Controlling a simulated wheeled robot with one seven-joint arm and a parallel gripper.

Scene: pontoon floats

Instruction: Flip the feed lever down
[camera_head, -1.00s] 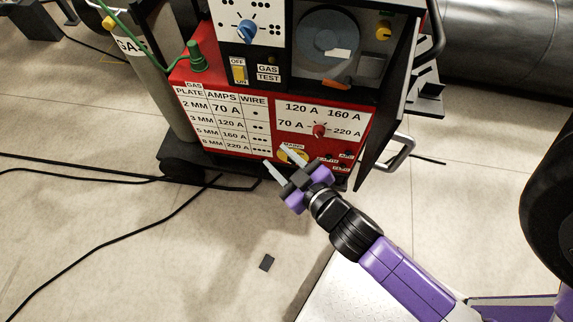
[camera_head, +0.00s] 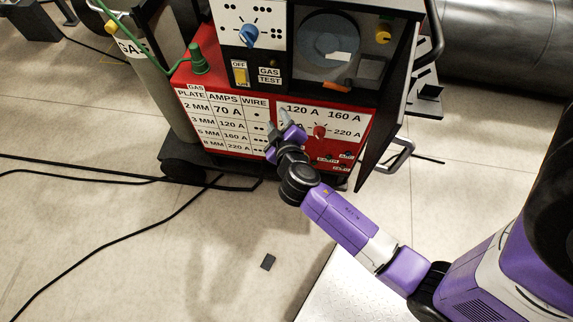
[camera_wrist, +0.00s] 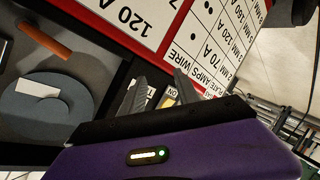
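The orange lever (camera_head: 337,84), which I take to be the feed lever, is at the bottom of the wire spool compartment in the welding machine. It lies nearly level, tilting slightly. It also shows at the upper left of the wrist view (camera_wrist: 43,38). My gripper (camera_head: 277,120) is in front of the red lower panel, left of and below the lever in the head view, and apart from it. In the wrist view its fingers (camera_wrist: 160,78) are spread with nothing between them.
The black compartment door (camera_head: 388,115) stands open at the right, with a handle. A yellow off/on switch (camera_head: 240,73) and red selector knob (camera_head: 320,131) are nearby. A gas cylinder (camera_head: 150,75) stands left; cables cross the floor.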

